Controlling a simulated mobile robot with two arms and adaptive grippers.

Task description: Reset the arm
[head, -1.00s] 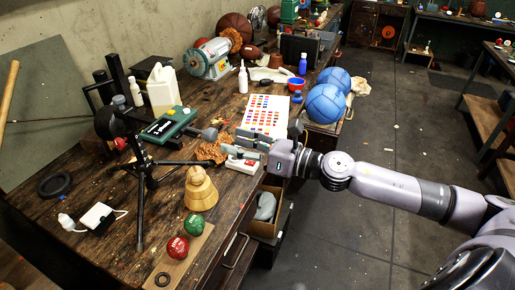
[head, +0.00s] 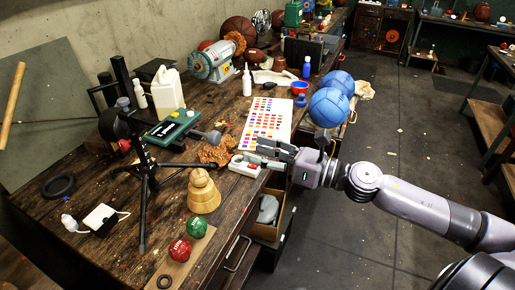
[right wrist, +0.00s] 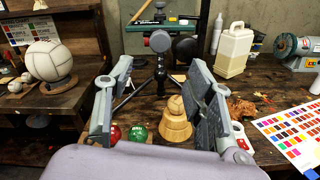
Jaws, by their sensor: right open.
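My right gripper (head: 268,153) is open and empty at the right edge of the wooden workbench (head: 110,238). In the head view it overlaps a small white device (head: 241,168); I cannot tell whether they touch. In the right wrist view the spread fingers (right wrist: 160,100) frame a wooden bell-shaped block (right wrist: 175,128), with a red ball (right wrist: 115,133) and a green ball (right wrist: 139,133) low between them. These lie beyond the gripper. My left gripper is not in view.
A colour chart (head: 268,118) lies behind the gripper. Two blue balls (head: 329,107) are at the bench's right side. A black tripod (head: 147,180) and a white jug (head: 168,90) stand farther left. The dark floor (head: 375,150) right of the bench is mostly clear.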

